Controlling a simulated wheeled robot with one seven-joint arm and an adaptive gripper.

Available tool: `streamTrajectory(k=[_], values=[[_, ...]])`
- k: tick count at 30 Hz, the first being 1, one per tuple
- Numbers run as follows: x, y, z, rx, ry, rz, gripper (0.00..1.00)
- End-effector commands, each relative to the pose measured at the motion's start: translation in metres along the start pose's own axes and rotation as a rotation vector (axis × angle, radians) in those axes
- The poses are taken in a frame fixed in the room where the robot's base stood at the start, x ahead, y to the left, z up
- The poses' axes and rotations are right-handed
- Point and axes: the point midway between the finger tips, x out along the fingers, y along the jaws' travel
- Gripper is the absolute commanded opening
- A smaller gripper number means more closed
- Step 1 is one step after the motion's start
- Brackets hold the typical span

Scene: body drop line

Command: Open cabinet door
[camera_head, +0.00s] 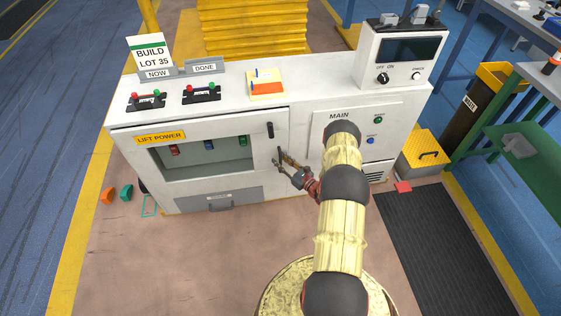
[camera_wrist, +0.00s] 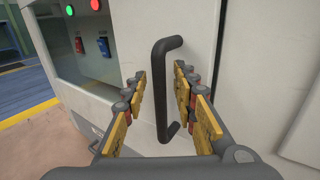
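The cabinet (camera_head: 225,100) is white, with a LIFT POWER label on its left door (camera_head: 205,127). That door has a window onto red, blue and green parts and looks shut. Its black upright bar handle (camera_head: 270,130) is near the door's right edge. In the wrist view the handle (camera_wrist: 165,85) shows between my two fingers. My gripper (camera_head: 284,160) is open in front of the door, below the handle in the head view. Neither finger (camera_wrist: 160,82) visibly touches the handle, and I cannot tell how far the bar lies beyond the fingertips.
The MAIN panel (camera_head: 335,118) is right of the door, with a control box (camera_head: 395,55) above it. A grey drawer (camera_head: 208,198) is below the window. A yellow step box (camera_head: 424,148) and green bench (camera_head: 510,145) stand right. Floor before the cabinet's left side is mostly clear.

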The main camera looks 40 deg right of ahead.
Motion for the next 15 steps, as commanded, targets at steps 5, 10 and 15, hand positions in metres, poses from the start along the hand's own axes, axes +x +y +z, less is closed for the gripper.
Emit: streamTrajectory(k=[5, 10, 15], values=[[-0.0002, 0.0000, 0.0000, 0.000, 0.000, 0.000, 0.17], [-0.0002, 0.0000, -0.0001, 0.000, 0.000, 0.000, 0.07], [-0.0002, 0.0000, -0.0001, 0.000, 0.000, 0.000, 0.00]])
